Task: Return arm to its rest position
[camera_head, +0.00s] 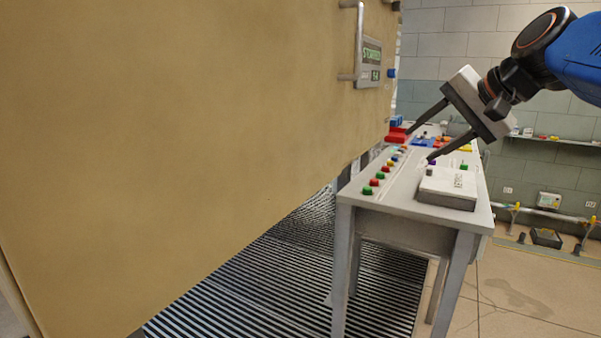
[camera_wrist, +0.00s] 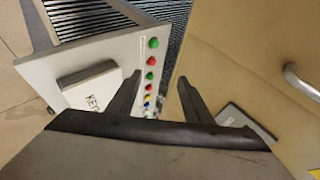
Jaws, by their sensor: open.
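My gripper (camera_head: 422,140) is at the upper right of the head view, on the end of my blue arm. Its two dark fingers are spread apart with nothing between them. It is in front of or above the grey console table (camera_head: 395,190); the exact gap to the tabletop cannot be told. In the wrist view my gripper (camera_wrist: 157,85) also shows open and empty. Beyond the fingers lie the table edge with a row of coloured buttons (camera_wrist: 150,75) and the tan panel (camera_wrist: 235,60).
A large tan panel (camera_head: 170,140) with a handle and a display (camera_head: 371,60) fills the left. A white lettered box (camera_head: 447,188) and coloured buttons (camera_head: 377,183) sit on the table. Striped floor grating (camera_head: 290,285) lies below. A shelf (camera_head: 555,142) and pipes line the back wall.

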